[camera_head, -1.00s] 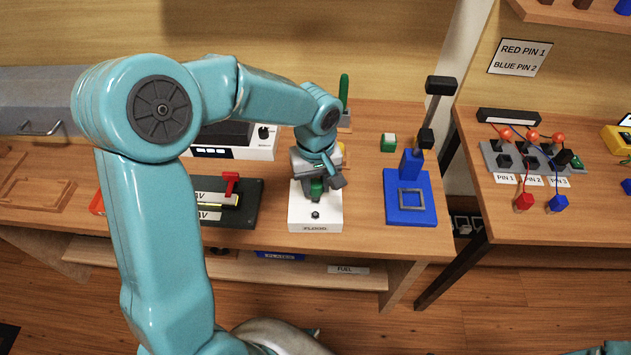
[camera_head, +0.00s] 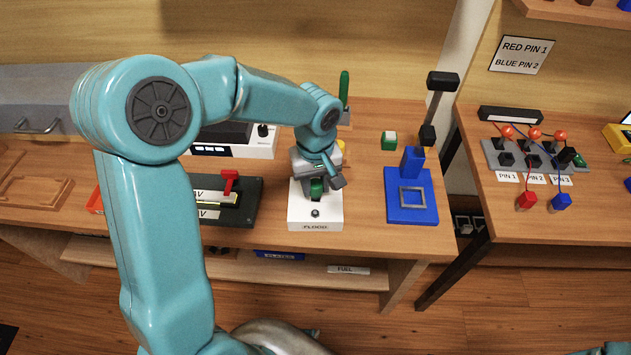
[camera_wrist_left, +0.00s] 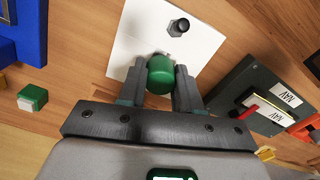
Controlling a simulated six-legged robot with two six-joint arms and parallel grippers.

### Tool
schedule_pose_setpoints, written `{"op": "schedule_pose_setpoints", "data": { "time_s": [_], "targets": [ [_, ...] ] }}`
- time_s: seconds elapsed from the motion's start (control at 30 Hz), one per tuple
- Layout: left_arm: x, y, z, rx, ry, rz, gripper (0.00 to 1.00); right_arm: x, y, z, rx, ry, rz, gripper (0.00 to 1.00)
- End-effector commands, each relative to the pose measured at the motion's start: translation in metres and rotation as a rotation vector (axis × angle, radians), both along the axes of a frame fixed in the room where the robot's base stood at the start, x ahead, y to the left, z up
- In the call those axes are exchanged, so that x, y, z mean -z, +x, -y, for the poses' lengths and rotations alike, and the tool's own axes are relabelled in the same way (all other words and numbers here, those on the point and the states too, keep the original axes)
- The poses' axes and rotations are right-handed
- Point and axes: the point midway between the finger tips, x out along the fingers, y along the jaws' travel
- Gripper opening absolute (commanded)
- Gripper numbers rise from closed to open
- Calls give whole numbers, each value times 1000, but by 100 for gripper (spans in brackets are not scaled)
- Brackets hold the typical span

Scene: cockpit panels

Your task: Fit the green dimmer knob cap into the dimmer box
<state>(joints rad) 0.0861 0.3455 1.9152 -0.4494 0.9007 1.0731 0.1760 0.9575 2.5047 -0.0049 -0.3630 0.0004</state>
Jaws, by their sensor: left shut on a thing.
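The green knob cap (camera_wrist_left: 160,74) is between the two fingers of my left gripper (camera_wrist_left: 159,88), which is shut on it. In the head view my left gripper (camera_head: 318,187) and the cap (camera_head: 316,186) are over the back part of the white dimmer box (camera_head: 315,217), labelled FLOOD. The box also shows in the left wrist view (camera_wrist_left: 205,40), with a dark stub (camera_wrist_left: 178,27) standing bare on it. The cap hides the box surface under it, so I cannot tell whether it is seated or just above. My right gripper is not in view.
A dark NAV panel (camera_head: 247,215) with a red lever is left of the box. A blue press-like stand (camera_head: 425,213) is to the right, with a green-and-white block (camera_head: 389,140) behind. Bare wood lies between box and stand.

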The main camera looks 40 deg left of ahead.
Motion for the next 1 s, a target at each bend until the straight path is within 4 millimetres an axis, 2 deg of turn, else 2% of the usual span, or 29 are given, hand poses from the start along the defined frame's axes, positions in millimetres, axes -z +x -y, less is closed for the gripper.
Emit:
{"op": "schedule_pose_setpoints", "data": {
  "time_s": [0.9, 0.93, 1.0],
  "targets": [
    [24, 0, 0, 0, 0, 0, 5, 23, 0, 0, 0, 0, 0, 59],
    [24, 0, 0, 0, 0, 0, 37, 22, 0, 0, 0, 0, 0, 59],
    [23, 0, 0, 0, 0, 0, 59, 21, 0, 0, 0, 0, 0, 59]
  ]
}}
